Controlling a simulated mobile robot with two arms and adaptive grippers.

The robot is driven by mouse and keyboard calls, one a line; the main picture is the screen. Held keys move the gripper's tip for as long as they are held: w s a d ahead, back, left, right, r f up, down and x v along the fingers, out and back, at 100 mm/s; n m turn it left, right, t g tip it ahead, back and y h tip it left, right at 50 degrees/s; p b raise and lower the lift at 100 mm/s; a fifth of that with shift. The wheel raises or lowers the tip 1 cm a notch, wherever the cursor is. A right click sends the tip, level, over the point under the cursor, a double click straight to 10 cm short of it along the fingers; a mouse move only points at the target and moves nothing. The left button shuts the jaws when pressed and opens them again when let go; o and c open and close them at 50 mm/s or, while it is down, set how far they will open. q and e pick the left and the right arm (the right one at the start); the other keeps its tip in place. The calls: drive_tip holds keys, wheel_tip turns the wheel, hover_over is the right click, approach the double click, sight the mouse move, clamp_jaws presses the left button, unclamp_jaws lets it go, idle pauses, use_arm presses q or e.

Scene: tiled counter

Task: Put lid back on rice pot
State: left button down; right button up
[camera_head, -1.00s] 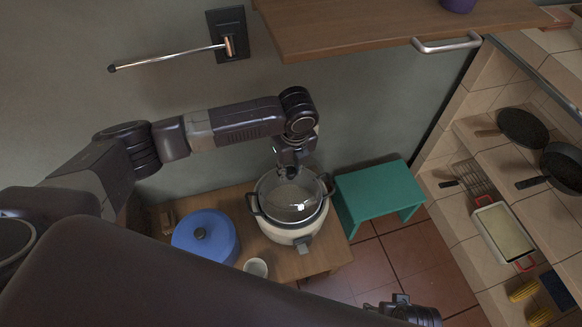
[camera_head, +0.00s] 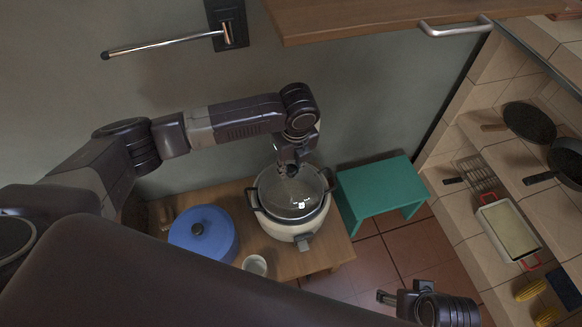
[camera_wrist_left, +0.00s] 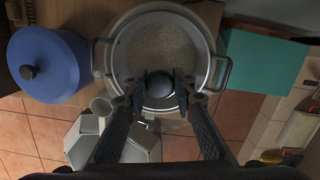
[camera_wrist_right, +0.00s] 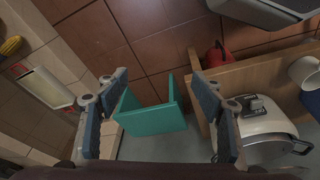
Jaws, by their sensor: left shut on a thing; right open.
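The rice pot (camera_head: 291,231) is a white cooker with dark side handles on a small wooden table. It also shows in the right wrist view (camera_wrist_right: 268,135). The clear glass lid (camera_head: 296,205) is over the pot's mouth; whether it is seated on the rim I cannot tell. Rice shows through it in the left wrist view. My left gripper (camera_wrist_left: 160,88) is shut on the lid's dark round knob (camera_wrist_left: 160,82), above the pot. My right gripper (camera_head: 398,296) is open and empty, low at the right; its two fingers (camera_wrist_right: 160,95) stand wide apart in the right wrist view.
A blue lidded pot (camera_head: 203,234) and a white cup (camera_head: 255,265) stand left of the rice pot on the wooden table (camera_head: 295,265). A teal stool (camera_head: 380,188) is close at its right. A wooden shelf (camera_head: 370,18) hangs above. The tiled counter (camera_head: 470,215) holds pans and a tray.

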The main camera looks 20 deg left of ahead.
use_arm(q)
drive_tip(key=shift+f+b, duration=0.7)
drive_tip(key=shift+b, duration=0.15)
drive_tip(key=shift+f, duration=1.15)
use_arm(e)
drive_tip(key=shift+v, duration=2.85)
drive_tip(key=shift+w+d, duration=0.1)
drive_tip(key=shift+r, duration=0.1)
drive_tip(key=shift+w, duration=0.1)
use_arm(q)
drive_tip(key=shift+p, duration=0.4)
use_arm(e)
drive_tip(key=shift+w+f, duration=0.35)
drive_tip(key=shift+f, duration=0.25)
